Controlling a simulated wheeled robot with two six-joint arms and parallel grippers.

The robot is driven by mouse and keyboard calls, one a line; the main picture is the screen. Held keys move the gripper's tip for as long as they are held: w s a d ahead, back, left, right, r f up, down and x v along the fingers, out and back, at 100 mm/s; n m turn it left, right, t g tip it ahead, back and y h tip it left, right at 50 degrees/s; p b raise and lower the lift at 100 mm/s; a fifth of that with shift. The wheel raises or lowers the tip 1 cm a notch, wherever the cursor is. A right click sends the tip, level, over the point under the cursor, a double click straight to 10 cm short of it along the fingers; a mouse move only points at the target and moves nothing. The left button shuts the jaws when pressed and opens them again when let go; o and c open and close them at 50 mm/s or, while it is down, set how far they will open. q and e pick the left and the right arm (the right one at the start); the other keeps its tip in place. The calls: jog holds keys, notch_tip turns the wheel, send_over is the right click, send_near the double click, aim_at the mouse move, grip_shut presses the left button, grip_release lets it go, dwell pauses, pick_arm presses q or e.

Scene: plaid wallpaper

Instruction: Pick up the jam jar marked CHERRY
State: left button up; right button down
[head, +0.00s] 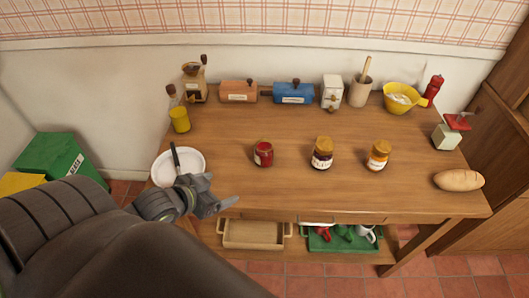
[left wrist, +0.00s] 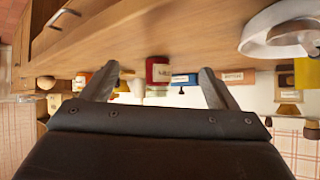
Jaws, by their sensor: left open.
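Three jam jars stand upright in a row on the wooden table: a red jar (head: 263,154) with a red lid, a dark purple jar (head: 322,155) with an orange lid, and an amber jar (head: 377,156) with an orange lid. Their labels are too small to read. My left gripper (head: 222,191) is open and empty near the table's front left, short of the red jar and to its left. In the left wrist view, which is upside down, the red jar (left wrist: 158,72) shows between the two fingers, some way beyond them. My right gripper is not in view.
A white plate (head: 193,160) with a dark-handled utensil lies beside my left gripper. A bread loaf (head: 459,180) sits at the right. Boxes, a canister and a yellow bowl (head: 405,98) line the back. The table (head: 290,190) is clear in front of the jars.

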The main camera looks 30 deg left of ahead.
pick_arm(q)
jog(key=w+a+r+t+h, duration=0.1)
jog(key=w+r+t+h, duration=0.15)
jog(key=r, duration=0.25)
jog(key=b, duration=0.3)
send_near(257, 152)
jog(key=shift+m, duration=0.4)
jog(key=x, duration=0.6)
jog(key=shift+w+d+f, duration=0.15)
jog(key=shift+w+d, duration=0.1)
jog(key=shift+d, duration=0.15)
jog(key=shift+a+x, duration=0.15)
jog(key=shift+x, duration=1.5)
jog(key=shift+a+x, duration=0.15)
jog(key=shift+x, duration=1.5)
jog(key=c, duration=1.2)
